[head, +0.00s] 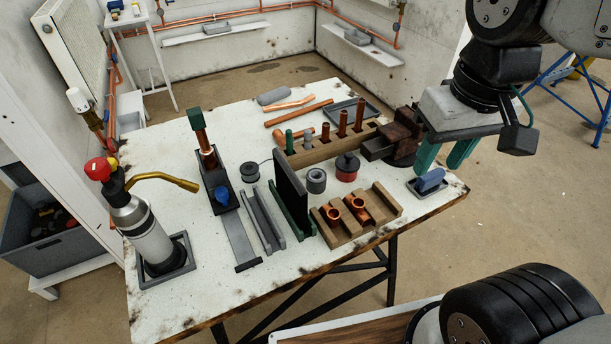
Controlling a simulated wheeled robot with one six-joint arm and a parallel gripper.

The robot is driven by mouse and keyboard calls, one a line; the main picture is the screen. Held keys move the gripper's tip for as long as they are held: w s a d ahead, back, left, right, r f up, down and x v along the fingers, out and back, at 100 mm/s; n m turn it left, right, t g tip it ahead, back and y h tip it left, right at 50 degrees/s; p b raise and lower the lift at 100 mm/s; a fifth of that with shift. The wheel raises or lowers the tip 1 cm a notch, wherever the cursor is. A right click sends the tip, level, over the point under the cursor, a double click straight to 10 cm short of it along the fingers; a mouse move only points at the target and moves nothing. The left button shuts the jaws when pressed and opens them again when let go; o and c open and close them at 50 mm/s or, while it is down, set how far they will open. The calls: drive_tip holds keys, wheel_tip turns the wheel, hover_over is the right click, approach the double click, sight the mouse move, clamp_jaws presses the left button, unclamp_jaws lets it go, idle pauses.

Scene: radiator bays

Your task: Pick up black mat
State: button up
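The black mat (290,193) stands on edge in a green slotted rack (302,222) near the middle of the white table. It leans slightly, and its broad dark face shows. My gripper (445,160) is at the right end of the table, well to the right of the mat. Its two teal fingers are apart and nothing shows between them. The fingertips are above or beside a blue block in a small grey tray; I cannot tell how far above.
A wooden block with copper fittings (358,213) is right of the mat. A wooden rack of copper pipes (327,146) and a black-capped tin (347,168) stand behind. A grey channel (262,218) is left. A gas torch (145,228) stands far left, and a blue block (431,180) is near my gripper.

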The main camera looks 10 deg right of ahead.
drive_tip(key=w+a+f+n, duration=0.1)
drive_tip(key=w+a+f, duration=0.2)
drive_tip(key=w+a, duration=0.5)
drive_tip(key=n+g, duration=0.1)
drive_tip(key=n, duration=0.1)
hover_over(289, 182)
drive_tip(key=w, duration=0.1)
drive_tip(key=f, duration=0.8)
drive_tip(key=shift+w+d+f, duration=0.15)
drive_tip(key=shift+d+f, duration=0.15)
drive_tip(key=shift+d, duration=0.05)
drive_tip(key=f, duration=0.7)
drive_tip(key=shift+w+a+f, duration=0.1)
drive_tip(key=shift+w+a, duration=0.1)
drive_tip(key=shift+w, duration=0.05)
drive_tip(key=shift+f, duration=0.35)
clamp_jaws()
